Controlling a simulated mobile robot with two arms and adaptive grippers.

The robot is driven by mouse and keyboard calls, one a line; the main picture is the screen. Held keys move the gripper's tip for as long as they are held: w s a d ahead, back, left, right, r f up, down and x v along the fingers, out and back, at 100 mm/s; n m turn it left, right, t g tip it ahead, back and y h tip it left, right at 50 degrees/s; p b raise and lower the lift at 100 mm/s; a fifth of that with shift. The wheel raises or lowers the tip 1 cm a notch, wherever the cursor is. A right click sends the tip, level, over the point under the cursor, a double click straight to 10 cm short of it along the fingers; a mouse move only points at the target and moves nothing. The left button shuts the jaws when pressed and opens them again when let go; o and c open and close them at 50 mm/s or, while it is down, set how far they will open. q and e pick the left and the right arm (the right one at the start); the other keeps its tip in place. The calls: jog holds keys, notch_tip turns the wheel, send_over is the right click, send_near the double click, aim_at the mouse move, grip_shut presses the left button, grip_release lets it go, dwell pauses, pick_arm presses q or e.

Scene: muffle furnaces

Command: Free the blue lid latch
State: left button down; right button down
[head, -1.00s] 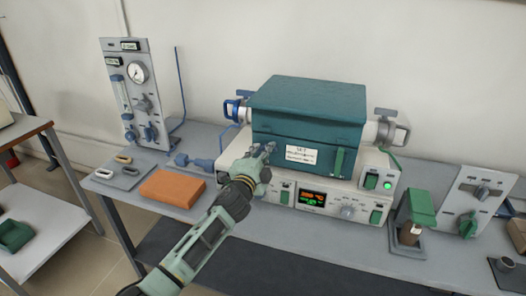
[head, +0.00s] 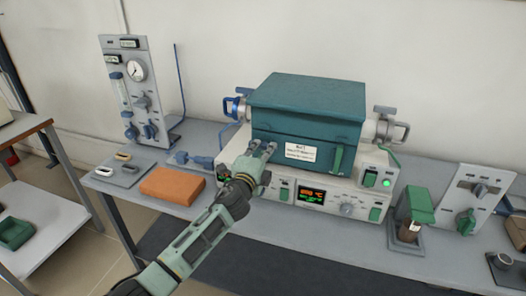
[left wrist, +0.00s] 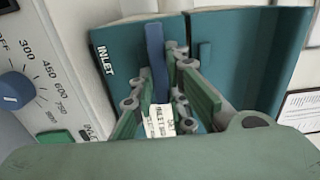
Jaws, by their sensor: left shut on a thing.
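The teal furnace (head: 305,108) stands on its pale control base on the bench, with its lid down. My left gripper (head: 262,150) is at the left part of the furnace's front face. In the left wrist view, the blue lid latch (left wrist: 155,48) is a narrow upright bar against the teal front. My left gripper (left wrist: 158,88) is shut on it, a finger on each side. The latch's lower part is hidden between the fingers, and in the head view the gripper covers the latch. A green latch (head: 337,158) is at the front right. My right gripper is not in view.
An orange brick (head: 172,185) and a grey plate with small rings (head: 124,172) lie left of the furnace. A gauge panel (head: 133,90) stands behind them. A green-topped holder (head: 417,205) and a valve panel (head: 474,198) stand at right.

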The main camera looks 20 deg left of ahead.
pick_arm(q)
jog(key=shift+f, duration=0.1)
jog(key=c, duration=1.7)
grip_release()
jog(key=s, duration=1.2)
jog(key=shift+a, duration=0.2)
